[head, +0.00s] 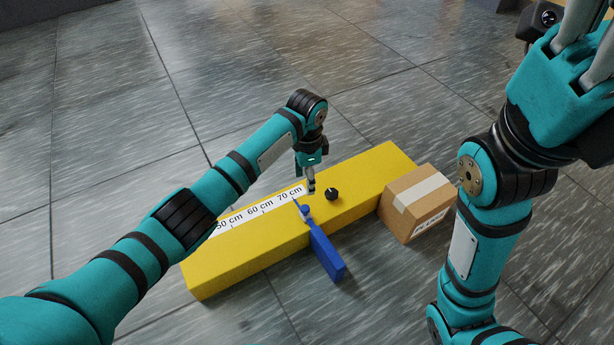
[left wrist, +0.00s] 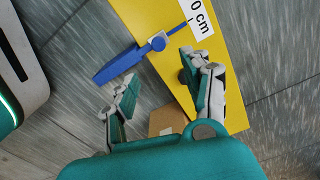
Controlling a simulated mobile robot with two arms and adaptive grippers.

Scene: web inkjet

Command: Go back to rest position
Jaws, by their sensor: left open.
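My left gripper (head: 311,186) hangs over the yellow block in the head view, close to a small black knob (head: 333,194) and the blue pointer (head: 325,252). In the left wrist view my left gripper (left wrist: 160,68) has its two fingers spread apart, with nothing held between them. The blue pointer (left wrist: 120,64) shows beyond the fingers there, and the right finger partly covers the dark knob. My right gripper (head: 590,45) is raised at the top right of the head view and cut off by the edge; its opening cannot be made out.
A long yellow block (head: 375,163) with a white centimetre scale (head: 260,209) lies on the tiled floor. The blue pointer crosses its front edge near 70 cm. A cardboard box (head: 418,203) stands at its right, near my right arm. The floor behind is clear.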

